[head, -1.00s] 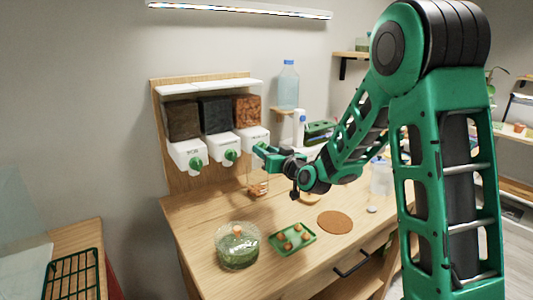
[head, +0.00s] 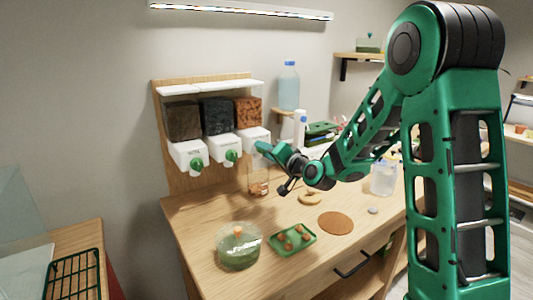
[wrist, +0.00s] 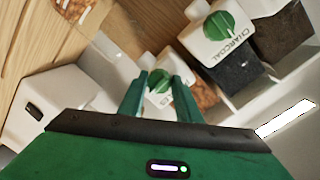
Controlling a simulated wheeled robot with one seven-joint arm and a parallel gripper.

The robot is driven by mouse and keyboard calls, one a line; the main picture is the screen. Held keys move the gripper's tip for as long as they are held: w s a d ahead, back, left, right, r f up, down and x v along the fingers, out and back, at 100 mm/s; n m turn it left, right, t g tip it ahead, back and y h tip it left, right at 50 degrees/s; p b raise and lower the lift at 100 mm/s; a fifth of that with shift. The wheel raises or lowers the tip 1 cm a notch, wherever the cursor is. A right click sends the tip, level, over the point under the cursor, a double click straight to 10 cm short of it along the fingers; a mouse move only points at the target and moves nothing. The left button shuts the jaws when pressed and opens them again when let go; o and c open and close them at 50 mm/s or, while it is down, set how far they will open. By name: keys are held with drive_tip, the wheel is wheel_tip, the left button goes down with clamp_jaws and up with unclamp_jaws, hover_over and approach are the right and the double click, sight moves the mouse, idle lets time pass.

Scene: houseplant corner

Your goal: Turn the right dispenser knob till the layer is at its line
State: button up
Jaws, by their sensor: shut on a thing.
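The right dispenser (head: 254,137) is a white box under a clear bin of orange-brown chips (head: 248,111). My gripper (head: 262,147) is at its front and covers its knob in the head view. In the wrist view, my gripper's fingers (wrist: 160,98) are shut on the green right knob (wrist: 158,82), which shows between and behind them. A clear jar (head: 251,180) stands under this dispenser, with orange-brown chips inside. Part of it shows at the top left of the wrist view (wrist: 75,9). Its line and exact layer height are too small to tell.
The middle charcoal dispenser (head: 224,147) and left dispenser (head: 188,155) have green knobs close by. On the wooden table are a round green-filled container (head: 239,252), a green tray (head: 292,240), and a brown disc (head: 335,223). The front of the table is partly clear.

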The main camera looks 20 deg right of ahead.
drive_tip(key=shift+w+d+r+m, duration=0.1)
drive_tip(key=shift+d+m, duration=0.2)
drive_tip(key=shift+d, duration=0.15)
drive_tip(key=o, duration=1.1)
drive_tip(key=shift+c, duration=0.2)
drive_tip(key=shift+a, duration=0.25)
drive_tip(key=f+v, duration=0.1)
drive_tip(key=v, duration=0.9)
drive_tip(key=shift+s+r, duration=0.4)
drive_tip(key=shift+d, duration=0.15)
